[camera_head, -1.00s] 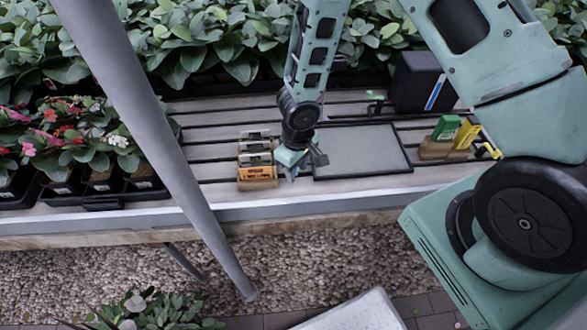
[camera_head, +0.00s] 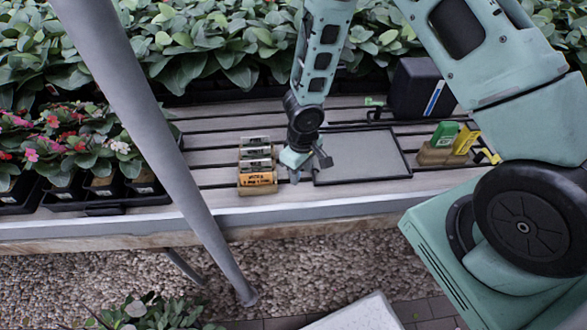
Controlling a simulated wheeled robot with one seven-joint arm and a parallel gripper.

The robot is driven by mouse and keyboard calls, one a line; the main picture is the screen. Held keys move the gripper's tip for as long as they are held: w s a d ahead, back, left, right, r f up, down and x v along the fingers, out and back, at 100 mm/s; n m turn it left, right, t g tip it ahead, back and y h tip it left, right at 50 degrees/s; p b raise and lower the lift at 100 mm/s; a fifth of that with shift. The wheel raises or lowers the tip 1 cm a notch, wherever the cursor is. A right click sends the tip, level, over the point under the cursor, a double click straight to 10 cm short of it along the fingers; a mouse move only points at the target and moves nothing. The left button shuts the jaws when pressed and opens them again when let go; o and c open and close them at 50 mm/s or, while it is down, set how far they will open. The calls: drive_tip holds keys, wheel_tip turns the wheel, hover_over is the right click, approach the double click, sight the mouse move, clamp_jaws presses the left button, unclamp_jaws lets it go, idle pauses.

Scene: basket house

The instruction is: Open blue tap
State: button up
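I cannot make out a blue tap in this view. My gripper (camera_head: 300,168) hangs low over the slatted bench (camera_head: 216,143), at the left edge of a grey tray (camera_head: 362,155) and just right of a small wooden holder with orange-labelled cards (camera_head: 257,182). It is small and seen from above, so whether its fingers are open or shut is unclear. I see nothing held in it. A small green fitting (camera_head: 374,101) shows behind the tray, and a yellow fitting (camera_head: 488,155) shows at the right, partly hidden by my arm.
A black box with a blue stripe (camera_head: 420,88) stands at the back right. A wooden block holding green and yellow packets (camera_head: 440,150) sits right of the tray. Potted flowers (camera_head: 75,145) fill the left. A grey post (camera_head: 165,150) crosses in front of the bench.

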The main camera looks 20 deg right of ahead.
drive_tip(key=shift+a+b, duration=0.25)
drive_tip(key=shift+b, duration=0.1)
wheel_tip(320, 180, up, 7)
drive_tip(key=p, duration=0.5)
drive_tip(key=shift+p, duration=0.4)
